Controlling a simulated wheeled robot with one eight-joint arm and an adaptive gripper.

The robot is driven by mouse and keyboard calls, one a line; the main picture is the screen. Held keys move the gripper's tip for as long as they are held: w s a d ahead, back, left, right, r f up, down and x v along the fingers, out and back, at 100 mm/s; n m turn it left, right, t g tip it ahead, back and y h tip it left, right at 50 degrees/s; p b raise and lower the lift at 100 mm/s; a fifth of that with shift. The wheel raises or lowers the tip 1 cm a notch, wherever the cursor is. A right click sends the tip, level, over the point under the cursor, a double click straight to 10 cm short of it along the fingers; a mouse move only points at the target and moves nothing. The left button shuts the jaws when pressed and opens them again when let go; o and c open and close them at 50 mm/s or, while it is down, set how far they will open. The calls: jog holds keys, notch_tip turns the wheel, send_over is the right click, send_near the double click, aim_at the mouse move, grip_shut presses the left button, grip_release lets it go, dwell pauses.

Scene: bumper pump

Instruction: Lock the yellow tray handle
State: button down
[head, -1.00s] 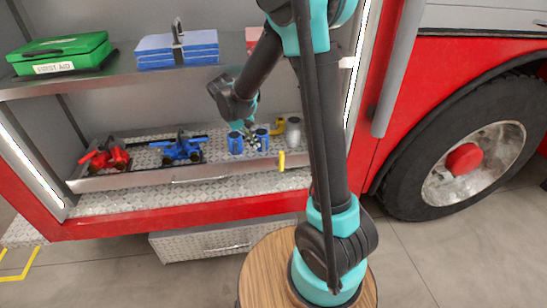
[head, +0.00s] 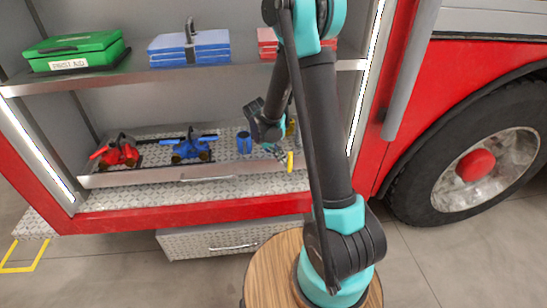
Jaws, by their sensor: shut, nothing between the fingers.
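The yellow tray handle (head: 290,162) stands upright at the right end of the front edge of the metal tray (head: 140,179). My gripper (head: 284,158) is shut and empty, just left of the yellow handle at the tray's front. It is small and partly dark against the tray, and I cannot tell whether it touches the handle. My arm hides the tray's right end.
On the tray are a red tool (head: 117,152), a blue tool (head: 192,147) and a blue cylinder (head: 243,143). The shelf above holds a green first aid case (head: 76,50), blue boxes (head: 190,47) and a red box (head: 268,42). A wheel (head: 480,165) is at right.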

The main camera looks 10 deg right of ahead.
jog(key=shift+d, duration=0.35)
jog(key=shift+d, duration=0.15)
jog(key=shift+d+r+y, duration=0.15)
jog(key=shift+y, duration=0.35)
